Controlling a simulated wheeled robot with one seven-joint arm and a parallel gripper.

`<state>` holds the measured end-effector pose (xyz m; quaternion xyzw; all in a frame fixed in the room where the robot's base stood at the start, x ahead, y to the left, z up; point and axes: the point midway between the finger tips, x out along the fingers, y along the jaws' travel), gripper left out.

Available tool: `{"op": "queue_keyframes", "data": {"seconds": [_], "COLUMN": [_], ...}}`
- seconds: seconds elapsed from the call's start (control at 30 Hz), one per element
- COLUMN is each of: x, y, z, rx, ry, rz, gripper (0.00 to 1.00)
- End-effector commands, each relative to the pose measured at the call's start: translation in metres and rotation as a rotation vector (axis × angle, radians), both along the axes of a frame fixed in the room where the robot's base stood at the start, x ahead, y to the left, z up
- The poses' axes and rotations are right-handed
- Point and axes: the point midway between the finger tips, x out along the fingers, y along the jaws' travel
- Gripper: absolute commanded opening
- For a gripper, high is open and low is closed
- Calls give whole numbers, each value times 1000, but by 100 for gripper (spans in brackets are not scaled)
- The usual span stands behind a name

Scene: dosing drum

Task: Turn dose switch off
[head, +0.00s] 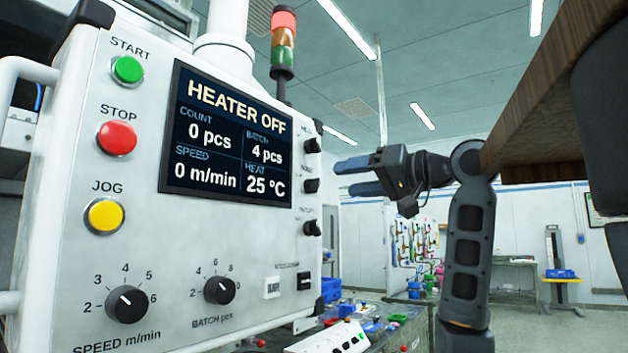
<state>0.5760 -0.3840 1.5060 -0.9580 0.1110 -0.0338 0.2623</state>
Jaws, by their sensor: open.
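A white control panel (140,254) fills the left of the head view. Three small black rotary switches stand in a column along its right edge: an upper one (312,145), a middle one (311,185) and a lower one (311,227). Their labels are too slanted and small to read surely, so I cannot tell which is the dose switch. My gripper (343,178) is to the right of this column, its two blue fingers pointing left at about the middle switch's height. It is open and empty, apart from the switches.
The panel screen (226,138) reads HEATER OFF. Green, red and yellow buttons (117,138) and two larger dials (126,304) are on the panel. A signal tower (284,45) stands behind it. A wooden tabletop edge (545,85) juts in at upper right. Small coloured items lie below.

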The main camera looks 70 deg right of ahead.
Motion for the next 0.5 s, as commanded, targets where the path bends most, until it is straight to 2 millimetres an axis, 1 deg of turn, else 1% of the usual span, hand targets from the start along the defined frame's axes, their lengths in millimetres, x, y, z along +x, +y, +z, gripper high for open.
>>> {"op": "queue_keyframes", "data": {"seconds": [0.07,0.17,0.27,0.5], "x": [-4,1,13,50], "y": [1,0,-2,-11], "z": [5,7,7,7], "rx": [-8,-8,-9,-7], "ry": [9,12,12,12], "rz": [-3,-3,0,-2], "gripper": [58,58,58,58]}}
